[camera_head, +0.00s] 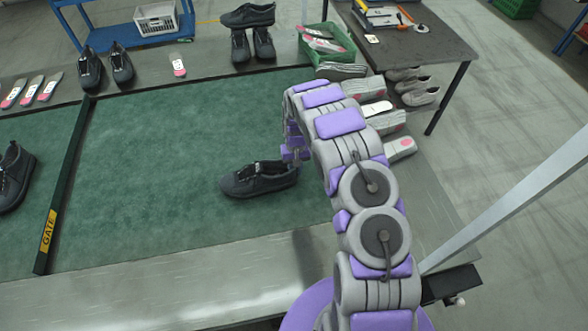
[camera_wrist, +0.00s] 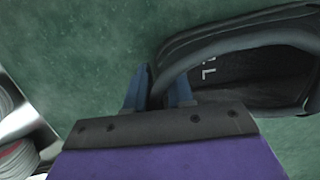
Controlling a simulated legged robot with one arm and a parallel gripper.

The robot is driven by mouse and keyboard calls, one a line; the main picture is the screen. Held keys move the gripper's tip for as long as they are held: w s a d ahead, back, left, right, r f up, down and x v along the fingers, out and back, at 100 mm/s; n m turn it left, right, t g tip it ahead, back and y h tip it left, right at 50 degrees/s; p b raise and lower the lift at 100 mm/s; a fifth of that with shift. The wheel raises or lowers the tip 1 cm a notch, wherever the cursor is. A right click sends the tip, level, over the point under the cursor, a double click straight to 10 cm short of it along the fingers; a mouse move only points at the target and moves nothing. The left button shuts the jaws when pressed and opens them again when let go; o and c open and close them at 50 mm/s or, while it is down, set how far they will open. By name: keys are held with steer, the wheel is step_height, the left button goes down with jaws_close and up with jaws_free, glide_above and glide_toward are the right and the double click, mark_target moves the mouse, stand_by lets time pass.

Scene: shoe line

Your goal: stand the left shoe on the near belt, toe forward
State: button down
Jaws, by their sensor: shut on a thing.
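A black shoe (camera_head: 258,179) stands sole down on the near green belt (camera_head: 150,190), its toe toward the left in the head view. My gripper (camera_head: 291,152) is at the shoe's heel end, at the right. In the wrist view my gripper (camera_wrist: 160,90) has its two blue fingers shut on the shoe's heel rim. The shoe's dark opening (camera_wrist: 245,72) shows there, with an "L" on the insole. The shoe's toe is outside the wrist view. My arm hides part of the belt to the right of the shoe.
A dark gate bar (camera_head: 62,190) labelled GATE crosses the belt at the left, with another black shoe (camera_head: 14,178) beyond it. Black shoes (camera_head: 252,45) and pale insoles stand along the back ledge. Grey shoe forms (camera_head: 385,122) lie right of my arm. Belt between gate and shoe is clear.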

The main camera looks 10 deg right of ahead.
steer(key=shift+d, duration=0.1)
steer(key=shift+a, duration=0.25)
steer(key=c, duration=1)
jaws_free()
steer(key=shift+a, duration=0.5)
steer(key=shift+d, duration=0.4)
steer(key=shift+d+r, duration=0.2)
steer(key=shift+r, duration=0.1)
steer(key=r, duration=0.3)
steer(key=w+r+p, duration=0.1)
steer(key=r, duration=0.7)
steer(key=shift+w+p, duration=0.35)
steer(key=shift+w, duration=0.05)
steer(key=shift+s+d+r, duration=0.1)
steer(key=shift+d+r, duration=0.1)
steer(key=shift+r, duration=0.3)
steer(key=s+d+r, duration=0.1)
steer(key=s+r, duration=1.8)
steer(key=r, duration=0.2)
steer(key=shift+h, duration=0.3)
steer(key=s+r, duration=0.1)
steer(key=s, duration=0.7)
steer(key=s+a+r, duration=0.1)
steer(key=s, duration=0.8)
steer(key=s+a+r, duration=0.1)
steer(key=s+r, duration=0.1)
steer(key=s, duration=0.6)
steer(key=shift+s, duration=0.4)
